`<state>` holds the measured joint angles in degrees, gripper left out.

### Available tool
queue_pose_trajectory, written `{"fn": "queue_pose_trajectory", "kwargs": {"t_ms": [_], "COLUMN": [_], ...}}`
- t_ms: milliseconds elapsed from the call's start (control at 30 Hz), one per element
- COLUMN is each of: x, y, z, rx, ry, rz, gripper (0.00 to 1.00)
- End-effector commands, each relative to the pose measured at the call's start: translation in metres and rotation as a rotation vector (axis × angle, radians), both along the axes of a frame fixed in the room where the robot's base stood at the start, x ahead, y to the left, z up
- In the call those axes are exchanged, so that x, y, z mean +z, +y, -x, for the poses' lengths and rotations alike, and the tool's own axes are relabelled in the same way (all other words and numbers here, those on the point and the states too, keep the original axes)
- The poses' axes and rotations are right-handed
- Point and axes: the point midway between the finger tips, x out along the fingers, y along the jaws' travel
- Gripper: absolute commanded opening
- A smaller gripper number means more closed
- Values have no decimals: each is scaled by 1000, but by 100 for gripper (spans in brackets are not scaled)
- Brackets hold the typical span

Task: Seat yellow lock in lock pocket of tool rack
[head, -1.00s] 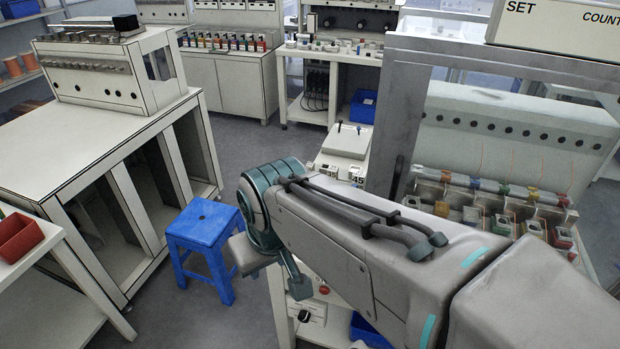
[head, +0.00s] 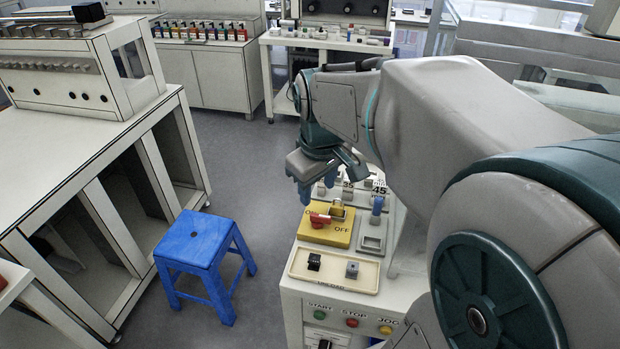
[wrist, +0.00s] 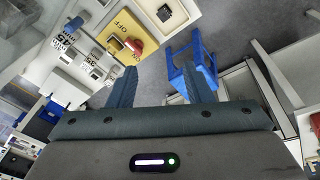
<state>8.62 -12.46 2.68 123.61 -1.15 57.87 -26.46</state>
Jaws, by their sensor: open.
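The yellow lock (head: 337,209) sits at the red handle (head: 320,219) of a yellow ON/OFF plate (head: 338,238); in the wrist view the lock (wrist: 116,45) is small beside the red handle. The tool rack (head: 352,187), marked 25 and 45, stands behind the plate, partly hidden by my arm. A square grey recess (head: 372,244) lies right of the plate; I cannot tell if it is the lock pocket. My gripper (head: 328,182) is open and empty, pointing down above and behind the lock; its fingers also show in the wrist view (wrist: 158,72).
A cream tray (head: 335,286) with a black and a grey block lies in front of the plate. A blue-topped piece (head: 377,205) stands right of the lock. A blue stool (head: 200,240) stands on the floor to the left. Open floor lies between benches.

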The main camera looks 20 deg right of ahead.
Motion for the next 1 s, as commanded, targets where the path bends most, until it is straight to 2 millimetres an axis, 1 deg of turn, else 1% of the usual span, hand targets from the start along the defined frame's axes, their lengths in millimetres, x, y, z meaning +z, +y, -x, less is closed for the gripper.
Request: {"fn": "queue_pose_trajectory", "kwargs": {"t_ms": [33, 100, 167, 300, 400, 500, 600, 767, 867, 1000], "x": [-13, -21, -30, -55, -74, -89, -99, -112, -128, -156], "y": [-11, -24, -36, -65, -84, -100, -111, -119, -119, -118], "z": [-19, -42, -62, -103, -127, -143, -154, -160, -160, -159], "rx": [45, 123, 189, 346, 442, 519, 570, 607, 610, 610], "ry": [27, 56, 81, 134, 161, 180, 190, 197, 200, 200], "rz": [11, 24, 31, 35, 28, 21, 16, 11, 9, 9], "gripper": [45, 45, 45, 45, 45, 45, 45, 45, 45, 45]}}
